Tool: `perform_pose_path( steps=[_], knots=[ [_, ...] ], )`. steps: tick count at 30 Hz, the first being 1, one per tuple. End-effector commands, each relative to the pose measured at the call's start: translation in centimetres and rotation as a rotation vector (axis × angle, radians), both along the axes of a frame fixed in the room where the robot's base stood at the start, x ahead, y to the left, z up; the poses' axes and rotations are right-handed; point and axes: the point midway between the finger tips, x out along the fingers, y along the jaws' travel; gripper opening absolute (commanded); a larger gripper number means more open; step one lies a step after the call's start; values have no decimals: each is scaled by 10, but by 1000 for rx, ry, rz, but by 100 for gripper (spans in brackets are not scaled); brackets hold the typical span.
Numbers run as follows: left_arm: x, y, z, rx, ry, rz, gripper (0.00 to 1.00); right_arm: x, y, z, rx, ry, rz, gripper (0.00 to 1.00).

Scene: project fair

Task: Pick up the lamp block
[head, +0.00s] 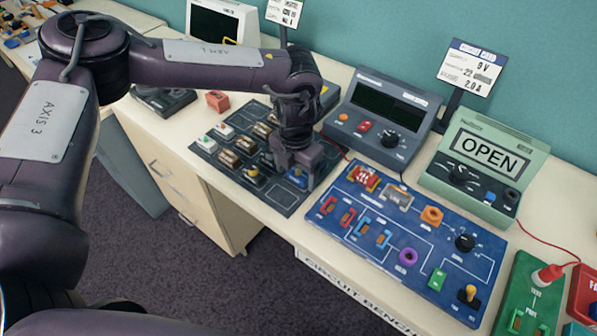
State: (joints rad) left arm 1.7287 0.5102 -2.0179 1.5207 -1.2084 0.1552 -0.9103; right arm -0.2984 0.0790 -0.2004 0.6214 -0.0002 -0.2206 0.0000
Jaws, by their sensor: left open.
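My left gripper (297,178) reaches down over the right end of the dark parts tray (285,197). Its jaws are open, with the fingers either side of or just above a small blue-topped block (298,177); I cannot tell if they touch it. Left of it on the tray sits a block with a yellow knob (253,173). Several other blocks with white, green and brown tops stand in rows behind, partly hidden by the gripper. I cannot tell for certain which block is the lamp block. My right gripper is not in view.
The blue circuit board (345,238) lies right of the tray, full of coloured parts. A dark meter (388,103) and a green OPEN unit (485,160) stand behind it. A loose red block (217,101) lies behind the tray. The bench's front edge is close.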

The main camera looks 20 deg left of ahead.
Motion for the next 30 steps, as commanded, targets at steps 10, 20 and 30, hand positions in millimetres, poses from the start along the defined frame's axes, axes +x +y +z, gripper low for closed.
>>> perform_pose_path(
  steps=[10, 20, 30],
  knots=[
    [0, 0, 0, 0, 0, 0, 47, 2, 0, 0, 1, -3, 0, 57],
    [0, 0, 1, 0, 0, 0, 26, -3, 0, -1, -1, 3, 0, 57],
    [1, -1, 20, -2, -2, 0, 26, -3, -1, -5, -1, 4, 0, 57]
  ],
)
